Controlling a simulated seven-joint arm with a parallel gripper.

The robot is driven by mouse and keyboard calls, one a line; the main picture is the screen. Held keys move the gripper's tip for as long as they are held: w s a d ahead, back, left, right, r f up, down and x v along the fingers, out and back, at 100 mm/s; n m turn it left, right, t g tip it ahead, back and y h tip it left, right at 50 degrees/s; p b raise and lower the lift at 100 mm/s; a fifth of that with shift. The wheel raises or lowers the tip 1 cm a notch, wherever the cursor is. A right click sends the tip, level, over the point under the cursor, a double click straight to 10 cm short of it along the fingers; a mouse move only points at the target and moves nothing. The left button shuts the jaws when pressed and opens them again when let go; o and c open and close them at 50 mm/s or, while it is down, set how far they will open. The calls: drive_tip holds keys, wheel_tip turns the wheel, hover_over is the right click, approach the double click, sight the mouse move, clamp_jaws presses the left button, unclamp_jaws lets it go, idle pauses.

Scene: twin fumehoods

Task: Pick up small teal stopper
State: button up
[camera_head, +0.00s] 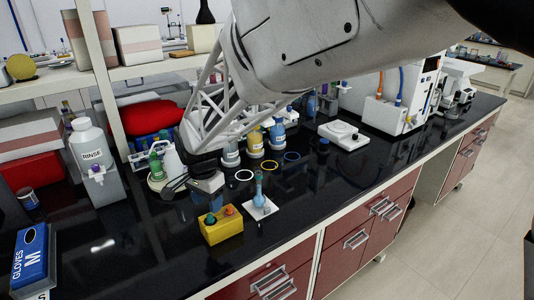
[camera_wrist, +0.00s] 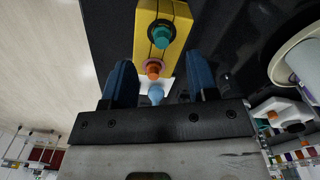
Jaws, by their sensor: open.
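The small teal stopper (camera_head: 210,219) stands in the yellow block (camera_head: 224,234) on the black bench. An orange stopper (camera_head: 229,210) stands beside it in the same block. In the wrist view the teal stopper (camera_wrist: 162,36) is beyond the fingertips, with the orange stopper (camera_wrist: 153,69) nearer to me. My gripper (camera_wrist: 161,64) is open and empty, with its two blue fingers apart. In the head view my gripper (camera_head: 207,186) hangs behind the block, and the fingers are partly hidden there.
A blue flask (camera_head: 259,189) stands on a white square (camera_head: 262,209) close to the block's right. A white wash bottle (camera_head: 174,160) and a green-capped bottle (camera_head: 155,166) stand behind on the left. A blue glove box (camera_head: 33,262) is at front left. The bench before the block is clear.

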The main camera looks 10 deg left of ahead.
sight(210, 216)
drive_tip(key=shift+f, duration=0.2)
drive_tip(key=shift+w+f, duration=0.1)
drive_tip(key=shift+f, duration=2.4)
clamp_jaws()
